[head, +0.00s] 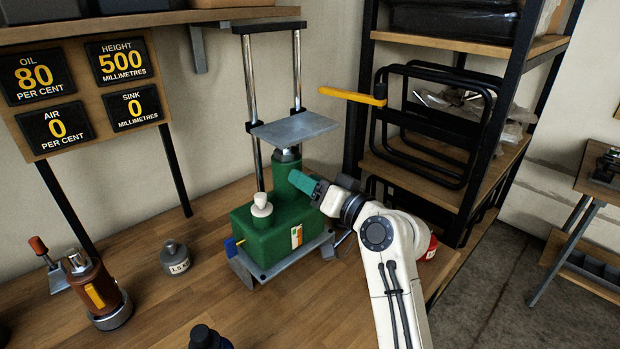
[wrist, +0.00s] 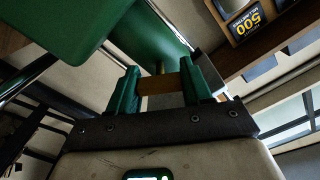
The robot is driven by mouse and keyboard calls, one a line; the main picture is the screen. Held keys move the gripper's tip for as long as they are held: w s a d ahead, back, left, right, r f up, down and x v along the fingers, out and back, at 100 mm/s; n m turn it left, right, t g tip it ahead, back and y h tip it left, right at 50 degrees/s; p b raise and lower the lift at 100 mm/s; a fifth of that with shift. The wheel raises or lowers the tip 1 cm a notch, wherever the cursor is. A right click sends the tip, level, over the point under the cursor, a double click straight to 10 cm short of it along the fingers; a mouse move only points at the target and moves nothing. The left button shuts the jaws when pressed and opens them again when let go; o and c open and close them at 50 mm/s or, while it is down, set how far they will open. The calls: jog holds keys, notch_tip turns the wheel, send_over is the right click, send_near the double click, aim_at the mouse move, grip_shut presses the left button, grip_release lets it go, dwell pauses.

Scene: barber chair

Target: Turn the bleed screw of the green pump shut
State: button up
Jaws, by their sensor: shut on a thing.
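The green pump (head: 272,232) stands on a grey base on the wooden bench, with a green cylinder and a flat grey plate on top. Its green body also shows large in the wrist view (wrist: 60,35). My gripper (head: 298,181) reaches in from the right, its teal fingers against the cylinder's side. In the wrist view my gripper (wrist: 160,72) is shut on a small brass-brown piece between its fingers, which looks like the bleed screw (wrist: 160,85). In the head view the fingers hide that piece. How far it is turned cannot be told.
A yellow lever (head: 353,96) sticks out above right, near a black rack (head: 430,120). Signs (head: 85,90) read oil 80, air 0, height 500, sink 0. A copper-brown bottle (head: 95,290) and a grey weight (head: 175,257) stand left on the bench.

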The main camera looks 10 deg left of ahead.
jog(key=m+p, duration=0.4)
jog(key=m, duration=0.2)
jog(key=shift+r, duration=0.1)
jog(key=m+p, duration=0.2)
jog(key=m, duration=0.2)
jog(key=shift+p, duration=0.3)
jog(key=shift+d+m+p, duration=0.1)
jog(key=shift+m+p, duration=0.2)
jog(key=shift+m, duration=0.2)
jog(key=shift+f, duration=0.2)
jog(key=o, duration=1.1)
jog(key=shift+c, duration=0.2)
jog(key=b+v, duration=0.2)
jog(key=v, duration=0.8)
jog(key=shift+s+d, duration=0.3)
